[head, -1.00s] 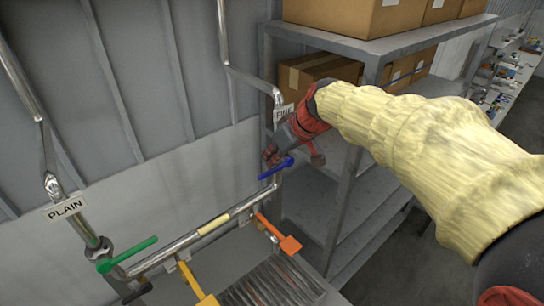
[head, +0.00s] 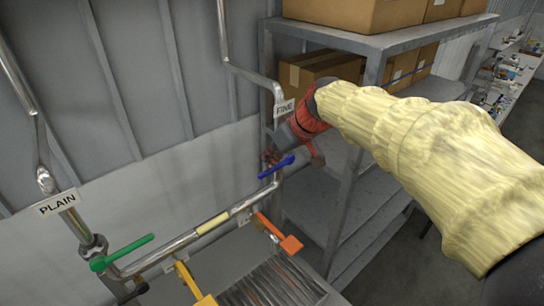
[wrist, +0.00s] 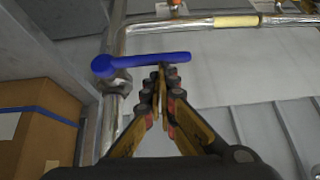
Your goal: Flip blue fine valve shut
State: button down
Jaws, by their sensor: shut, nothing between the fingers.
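The blue fine valve handle (head: 276,167) sits on the pipe below the FINE tag (head: 284,108). In the wrist view the blue handle (wrist: 150,59) lies crosswise to the upright pipe (wrist: 112,115), with its round hub at the left end. My gripper (head: 271,157) is beside the handle in the head view, partly hidden by my own wrist. In the wrist view my gripper (wrist: 162,76) is shut and empty, its tips at or very near the handle's lower edge, right of the hub. I cannot tell if they touch.
A green handle (head: 122,253), a yellow handle (head: 194,282) and an orange handle (head: 280,234) sit on the lower pipework. A metal shelf (head: 365,165) with cardboard boxes (head: 355,14) stands close to the right of the valve. A grey wall panel (head: 160,165) is behind the pipes.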

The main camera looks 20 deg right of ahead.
jog(key=shift+s+f, duration=0.1)
jog(key=shift+f, duration=0.15)
jog(key=w+a+r+v, duration=0.2)
jog(key=v, duration=1.1)
jog(key=s+f+m+h, duration=0.2)
jog(key=s+f, duration=0.7)
jog(key=s, duration=0.2)
jog(key=s+f+m+h, duration=0.1)
jog(key=s+f+m, duration=0.1)
jog(key=s+f, duration=0.8)
notch_tip(320, 180, down, 24)
jog(key=s+b, duration=0.1)
jog(key=b, duration=2.3)
jog(key=shift+s+a, duration=0.2)
jog(key=shift+s, duration=0.1)
